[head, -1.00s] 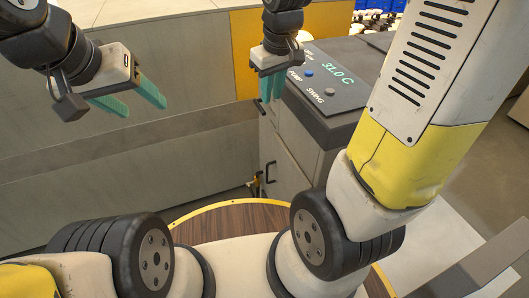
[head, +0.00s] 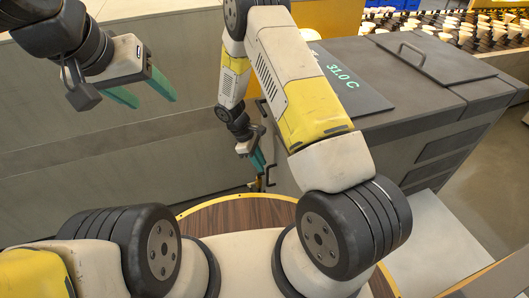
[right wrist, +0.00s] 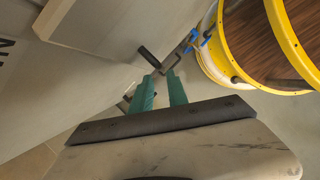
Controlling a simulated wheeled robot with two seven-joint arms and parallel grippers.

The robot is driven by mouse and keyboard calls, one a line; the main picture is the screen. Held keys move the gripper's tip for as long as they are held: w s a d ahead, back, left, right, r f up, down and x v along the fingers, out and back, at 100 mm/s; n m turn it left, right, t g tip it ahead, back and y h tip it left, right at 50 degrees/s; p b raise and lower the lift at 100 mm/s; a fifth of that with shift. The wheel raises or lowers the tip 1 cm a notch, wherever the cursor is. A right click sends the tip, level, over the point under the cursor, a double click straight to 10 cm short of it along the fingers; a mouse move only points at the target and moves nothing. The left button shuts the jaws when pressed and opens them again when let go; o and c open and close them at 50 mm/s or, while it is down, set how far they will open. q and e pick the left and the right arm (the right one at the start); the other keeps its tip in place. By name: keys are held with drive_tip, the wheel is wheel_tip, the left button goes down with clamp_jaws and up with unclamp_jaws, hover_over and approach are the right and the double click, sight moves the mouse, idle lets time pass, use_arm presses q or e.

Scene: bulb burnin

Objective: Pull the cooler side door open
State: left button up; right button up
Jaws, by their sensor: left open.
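The cooler (head: 420,100) is a grey cabinet right of centre, with a 31.0 C display on its top panel. Its side faces left and is partly hidden behind my right arm. A black side door handle (head: 271,174) sticks out low on that side. My right gripper (head: 258,161) is beside this handle, pointing down, with its green fingers apart. In the right wrist view, a black handle (right wrist: 150,57) lies just beyond the fingertips (right wrist: 160,78); I cannot tell whether they touch it. My left gripper (head: 148,92) is open and empty at upper left, away from the cooler.
A grey wall (head: 60,150) runs along the left. A round wooden top with a yellow rim (head: 215,199) is close below the right gripper; its yellow rim (right wrist: 212,60) also shows in the right wrist view. Several bulbs (head: 480,35) stand at the back right.

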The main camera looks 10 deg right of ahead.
sight(267, 184)
drive_tip(key=x, duration=0.7)
drive_tip(key=shift+d+f, duration=0.1)
drive_tip(key=shift+f, duration=0.2)
clamp_jaws()
drive_tip(key=shift+r, duration=0.1)
idle(1.0)
